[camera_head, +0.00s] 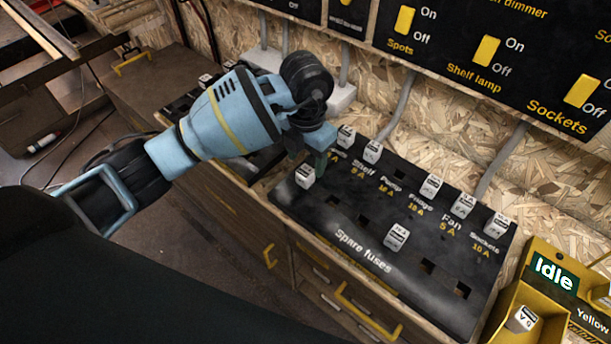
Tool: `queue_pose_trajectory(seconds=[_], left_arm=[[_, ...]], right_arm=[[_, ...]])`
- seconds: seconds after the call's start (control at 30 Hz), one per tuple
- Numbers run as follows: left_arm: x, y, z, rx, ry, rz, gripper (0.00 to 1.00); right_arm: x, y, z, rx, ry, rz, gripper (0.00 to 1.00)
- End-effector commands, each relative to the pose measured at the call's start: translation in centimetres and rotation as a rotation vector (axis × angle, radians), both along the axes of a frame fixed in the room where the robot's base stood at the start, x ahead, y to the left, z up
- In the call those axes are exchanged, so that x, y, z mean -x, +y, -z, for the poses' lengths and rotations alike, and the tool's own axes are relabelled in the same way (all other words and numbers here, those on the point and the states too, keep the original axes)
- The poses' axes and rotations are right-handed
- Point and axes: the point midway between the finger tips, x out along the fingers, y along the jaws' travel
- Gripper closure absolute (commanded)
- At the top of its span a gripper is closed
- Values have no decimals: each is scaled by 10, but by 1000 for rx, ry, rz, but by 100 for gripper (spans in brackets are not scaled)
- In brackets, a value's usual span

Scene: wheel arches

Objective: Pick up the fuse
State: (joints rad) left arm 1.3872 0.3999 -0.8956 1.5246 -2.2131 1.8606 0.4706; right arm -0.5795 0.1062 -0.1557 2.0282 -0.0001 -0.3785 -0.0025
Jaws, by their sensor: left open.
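Several white fuses with dark labels stand on the black fuse panel (318,209). One fuse (305,175) stands near the panel's left end, and another spare fuse (397,237) stands in the row above the words "Spare fuses". A back row holds more fuses, such as one by "Shelf" (373,151) and one by "Sockets" (495,224). My left gripper (318,160) points down over the panel's left end, just above and to the right of the left spare fuse. It is open with no fuse seen in it; its fingertips are partly hidden by the wrist. My right gripper is out of view.
A yellow bin (548,292) marked "Idle" stands at the lower right with a white fuse (522,319) in it. A black switch board (450,50) with yellow switches hangs on the chipboard wall behind. Grey conduits (397,108) run down behind the panel. Empty sockets show in the panel.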

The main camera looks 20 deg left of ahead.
Motion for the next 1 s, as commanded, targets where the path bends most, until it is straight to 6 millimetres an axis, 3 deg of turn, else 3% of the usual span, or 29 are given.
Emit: queue_pose_trajectory(seconds=[0.4,0.67,1.0], left_arm=[[1,1,47,1,3,-2,44],[0,1,51,0,0,0,44],[0,1,51,0,0,0,87]], right_arm=[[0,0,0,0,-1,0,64],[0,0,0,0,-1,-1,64],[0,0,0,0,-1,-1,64]])
